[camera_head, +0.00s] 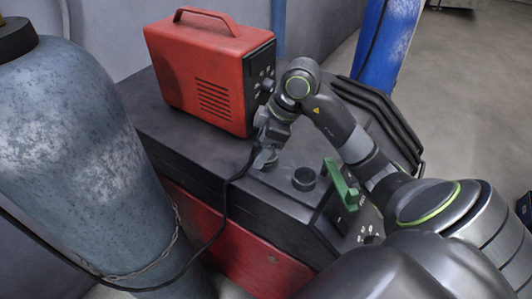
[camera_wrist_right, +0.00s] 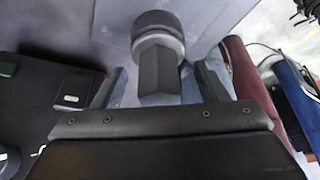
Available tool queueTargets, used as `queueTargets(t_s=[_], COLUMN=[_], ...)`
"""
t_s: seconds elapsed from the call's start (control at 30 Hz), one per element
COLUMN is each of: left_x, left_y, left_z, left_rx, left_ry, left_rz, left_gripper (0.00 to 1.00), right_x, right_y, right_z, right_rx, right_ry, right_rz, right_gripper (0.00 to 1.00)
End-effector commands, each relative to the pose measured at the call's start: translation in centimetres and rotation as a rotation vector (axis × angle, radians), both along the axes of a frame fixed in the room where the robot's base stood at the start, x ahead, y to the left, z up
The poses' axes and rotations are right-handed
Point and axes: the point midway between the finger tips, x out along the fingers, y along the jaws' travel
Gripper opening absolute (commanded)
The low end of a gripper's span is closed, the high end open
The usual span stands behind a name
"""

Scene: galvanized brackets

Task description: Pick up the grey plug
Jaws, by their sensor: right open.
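The grey plug (camera_wrist_right: 158,68) shows in the right wrist view as a dark grey faceted body with a round ribbed collar. It lies between the two fingers of my right gripper (camera_wrist_right: 163,88), which is open, with a gap visible on the right side. In the head view my right gripper (camera_head: 265,158) points down at the top of the dark cabinet (camera_head: 190,148). There the gripper largely hides the plug. My left gripper is not in view.
A red machine (camera_head: 205,75) stands behind the gripper. A dark round knob (camera_head: 304,179) and a green handle (camera_head: 340,185) are to its right. A black cable (camera_head: 225,205) runs down the cabinet front. A large grey cylinder (camera_head: 75,150) stands at left.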

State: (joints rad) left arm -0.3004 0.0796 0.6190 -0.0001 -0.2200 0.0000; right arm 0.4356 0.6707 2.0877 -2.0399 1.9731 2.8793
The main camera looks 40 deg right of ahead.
Motion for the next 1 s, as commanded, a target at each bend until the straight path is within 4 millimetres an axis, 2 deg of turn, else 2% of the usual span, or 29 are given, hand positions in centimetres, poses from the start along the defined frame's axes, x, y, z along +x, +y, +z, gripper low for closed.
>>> queueTargets(t_s=[0.1,0.5,0.83,1.0], left_x=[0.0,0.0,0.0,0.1], left_y=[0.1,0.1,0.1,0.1], left_z=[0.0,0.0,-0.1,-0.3], left_rx=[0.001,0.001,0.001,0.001], left_ry=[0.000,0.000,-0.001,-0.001], left_rz=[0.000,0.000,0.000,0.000], left_gripper=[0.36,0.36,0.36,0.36], right_x=[0.0,0.0,0.0,0.1], right_y=[0.0,0.0,0.0,0.0], right_z=[0.0,0.0,0.3,1.7], right_rx=[0.000,0.000,0.001,-0.002], right_ry=[0.000,0.000,-0.002,-0.004], right_rz=[0.000,0.000,0.001,0.001], right_gripper=[0.67,0.15,0.13,0.13])
